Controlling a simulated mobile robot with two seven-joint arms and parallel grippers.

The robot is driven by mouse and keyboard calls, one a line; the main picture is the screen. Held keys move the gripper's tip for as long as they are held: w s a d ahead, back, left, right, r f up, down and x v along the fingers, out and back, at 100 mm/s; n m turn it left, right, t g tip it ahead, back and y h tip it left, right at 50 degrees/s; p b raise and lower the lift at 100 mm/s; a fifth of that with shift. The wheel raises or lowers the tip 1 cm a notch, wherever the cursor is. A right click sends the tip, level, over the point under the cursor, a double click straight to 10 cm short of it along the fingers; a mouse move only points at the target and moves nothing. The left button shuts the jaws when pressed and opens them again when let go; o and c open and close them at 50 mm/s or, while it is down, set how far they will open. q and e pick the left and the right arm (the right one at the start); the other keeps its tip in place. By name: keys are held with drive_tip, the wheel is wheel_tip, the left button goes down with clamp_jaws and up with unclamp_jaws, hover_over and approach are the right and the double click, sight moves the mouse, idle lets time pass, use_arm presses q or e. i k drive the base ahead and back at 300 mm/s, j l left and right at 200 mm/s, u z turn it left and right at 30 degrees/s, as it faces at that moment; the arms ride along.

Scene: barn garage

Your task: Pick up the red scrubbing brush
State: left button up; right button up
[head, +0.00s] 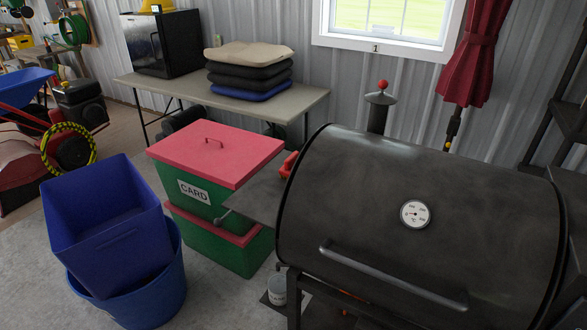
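A small red object (288,164) lies at the left end of the black barrel grill, on the grill's grey side shelf (256,194). It looks like the red scrubbing brush, but it is small and partly hidden by the grill drum, so its bristles cannot be made out. Neither of my grippers shows in the head view.
The barrel grill (430,190) fills the right side. Left of the shelf stand stacked green boxes with red lids (215,155), then blue bins (105,225). Behind is a table (180,90) with stacked cushions (248,70) and a black box (162,43).

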sight(284, 171)
drive_tip(key=i+j, duration=0.3)
drive_tip(key=i+j+z, duration=0.15)
drive_tip(key=i+j, duration=0.15)
drive_tip(key=j, duration=0.15)
drive_tip(key=i+j, duration=0.25)
drive_tip(key=j, duration=0.15)
drive_tip(key=i+j+z, duration=0.1)
drive_tip(key=i+j, duration=0.2)
drive_tip(key=j, duration=0.1)
